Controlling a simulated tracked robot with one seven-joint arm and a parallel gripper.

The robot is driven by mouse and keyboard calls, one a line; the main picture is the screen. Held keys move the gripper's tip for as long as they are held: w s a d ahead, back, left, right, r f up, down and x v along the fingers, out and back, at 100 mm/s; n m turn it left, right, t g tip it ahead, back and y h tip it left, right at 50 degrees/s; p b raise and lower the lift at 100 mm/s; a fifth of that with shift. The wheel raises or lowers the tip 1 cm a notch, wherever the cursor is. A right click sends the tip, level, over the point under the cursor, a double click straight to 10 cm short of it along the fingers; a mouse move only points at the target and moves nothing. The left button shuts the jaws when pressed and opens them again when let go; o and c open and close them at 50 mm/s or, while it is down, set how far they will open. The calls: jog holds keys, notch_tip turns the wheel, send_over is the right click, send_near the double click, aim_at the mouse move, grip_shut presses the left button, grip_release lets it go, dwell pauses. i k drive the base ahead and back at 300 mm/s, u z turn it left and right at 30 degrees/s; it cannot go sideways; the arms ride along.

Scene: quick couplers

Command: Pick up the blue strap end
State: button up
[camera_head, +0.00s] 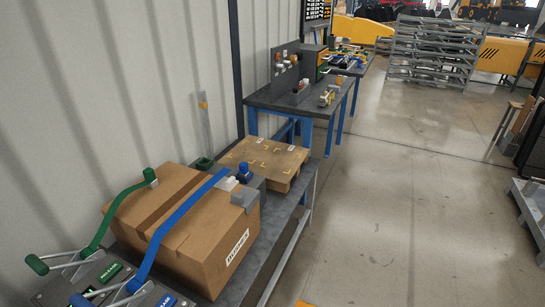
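A blue strap (176,222) runs from a lever fitting at the lower left, up and over the cardboard box (215,245). Its far end (222,174) is at the box's upper right edge, beside a small white piece (228,184) and a grey corner bracket (245,197). A small blue fitting (243,172) stands just right of that end. I cannot tell whether the strap touches either one. A green strap (112,214) lies to the left and ends in a green block (150,175) at the box's far left edge. My gripper is not in view.
The box stands on a dark bench (290,222) along the wall. Lever handles (90,262) crowd the lower left. A second bench (300,100) stands farther back. The floor (400,190) to the right is clear.

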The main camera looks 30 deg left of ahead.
aim_at(243, 166)
jog(key=u, duration=0.3)
jog(key=i, duration=0.9)
jog(key=u, duration=1.05)
jog(key=i, duration=0.35)
jog(key=u, duration=0.2)
jog(key=k, duration=0.9)
jog(key=u, duration=0.2)
jog(key=i, duration=0.9)
jog(key=z, duration=0.15)
